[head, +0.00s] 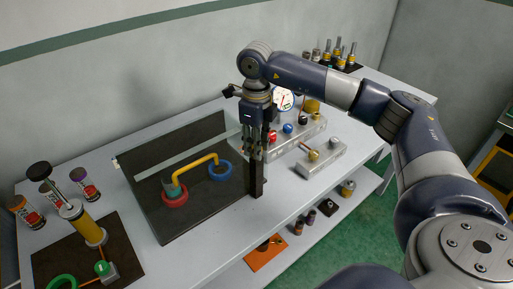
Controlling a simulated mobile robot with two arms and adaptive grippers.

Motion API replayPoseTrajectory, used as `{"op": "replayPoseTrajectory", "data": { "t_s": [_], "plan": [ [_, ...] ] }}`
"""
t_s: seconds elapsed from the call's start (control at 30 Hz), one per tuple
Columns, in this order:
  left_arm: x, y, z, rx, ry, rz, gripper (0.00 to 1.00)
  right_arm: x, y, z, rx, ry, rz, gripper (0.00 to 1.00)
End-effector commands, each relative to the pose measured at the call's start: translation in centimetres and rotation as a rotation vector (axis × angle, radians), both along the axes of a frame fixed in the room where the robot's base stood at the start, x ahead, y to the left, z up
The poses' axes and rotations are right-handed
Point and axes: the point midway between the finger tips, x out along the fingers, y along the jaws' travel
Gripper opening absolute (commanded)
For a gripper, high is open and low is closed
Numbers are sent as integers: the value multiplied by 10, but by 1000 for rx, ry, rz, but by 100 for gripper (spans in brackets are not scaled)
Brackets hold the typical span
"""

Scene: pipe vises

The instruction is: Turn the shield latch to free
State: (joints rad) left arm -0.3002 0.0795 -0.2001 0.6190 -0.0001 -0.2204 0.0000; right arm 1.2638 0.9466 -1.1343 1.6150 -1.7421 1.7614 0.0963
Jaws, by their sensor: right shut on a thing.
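A clear shield (195,147) stands as a thin upright pane along a dark board (208,200). A short black post (257,182) stands at the board's right front edge. My right gripper (256,156) points straight down at the top of this post. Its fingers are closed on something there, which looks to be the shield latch. The fingers hide the latch, so I cannot tell how it is turned. My left gripper is out of view.
On the board, a yellow bent pipe (195,161) joins a red ring (175,196) and a blue ring (219,171). A grey block with coloured knobs (303,130) and a gauge (283,99) stand right of my gripper. Several cans and a yellow cylinder (92,232) are at left.

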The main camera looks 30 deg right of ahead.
Motion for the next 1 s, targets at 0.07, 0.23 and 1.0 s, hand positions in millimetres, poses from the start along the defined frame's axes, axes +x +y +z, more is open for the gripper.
{"op": "replayPoseTrajectory", "data": {
  "t_s": [0.07,0.23,1.0],
  "plan": [
    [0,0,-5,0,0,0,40,2,0,0,0,-7,-75,1],
    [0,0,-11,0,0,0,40,2,-1,1,0,-7,-236,1],
    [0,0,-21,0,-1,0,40,2,-1,4,3,-10,-669,1]
  ]
}}
